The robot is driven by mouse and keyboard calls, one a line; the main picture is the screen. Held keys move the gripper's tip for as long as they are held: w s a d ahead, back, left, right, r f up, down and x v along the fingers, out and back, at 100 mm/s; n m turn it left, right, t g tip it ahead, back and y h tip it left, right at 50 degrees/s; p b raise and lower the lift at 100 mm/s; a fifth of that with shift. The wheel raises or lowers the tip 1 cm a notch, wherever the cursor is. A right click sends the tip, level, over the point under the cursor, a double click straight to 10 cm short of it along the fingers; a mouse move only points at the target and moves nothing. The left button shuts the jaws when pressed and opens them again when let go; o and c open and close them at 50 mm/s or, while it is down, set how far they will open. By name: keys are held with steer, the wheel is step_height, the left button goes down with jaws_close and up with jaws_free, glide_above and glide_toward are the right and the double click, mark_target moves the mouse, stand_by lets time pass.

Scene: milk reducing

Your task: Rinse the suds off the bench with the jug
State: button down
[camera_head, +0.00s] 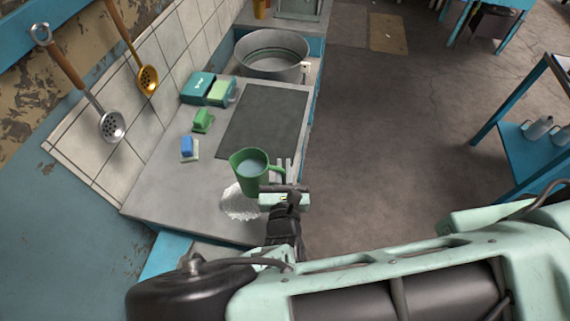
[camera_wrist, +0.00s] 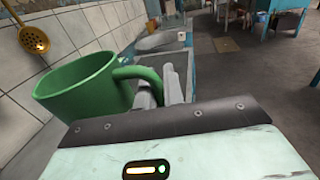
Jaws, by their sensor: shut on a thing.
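A green jug (camera_head: 248,174) holds pale liquid and stands roughly upright over the near part of the grey bench (camera_head: 165,207). My gripper (camera_head: 280,178) is shut on the jug's handle at the right side. In the wrist view the jug (camera_wrist: 85,88) is at the left, with its handle between my gripper's fingers (camera_wrist: 165,85). A white patch of suds (camera_head: 238,204) lies on the bench below and just left of the jug, partly hidden by the jug and gripper. The exact gap between jug and bench cannot be told.
A dark flat panel (camera_head: 262,118) lies in the bench behind the jug. A large round metal pot (camera_head: 273,66) is at the far end. Teal and green boxes (camera_head: 197,88), a green item (camera_head: 203,121) and a blue sponge (camera_head: 187,147) sit near the tiled wall.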

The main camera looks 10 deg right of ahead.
mark_target(271, 169)
steer(key=shift+f+b, duration=1.65)
steer(key=shift+f, duration=0.4)
steer(key=shift+r+p, duration=0.3)
steer(key=shift+r, duration=0.15)
step_height(271, 169, up, 5)
steer(key=n+p, duration=0.2)
steer(key=n, duration=0.4)
steer(key=shift+d+n, duration=0.1)
steer(key=shift+n, duration=0.3)
steer(key=a+n, duration=0.1)
steer(key=n, duration=0.2)
steer(key=a+r+n, duration=0.1)
steer(key=a+n, duration=0.1)
steer(key=n, duration=0.1)
steer(key=shift+w+a+r, duration=0.1)
steer(key=shift+w+a, duration=0.1)
steer(key=shift+d, duration=0.1)
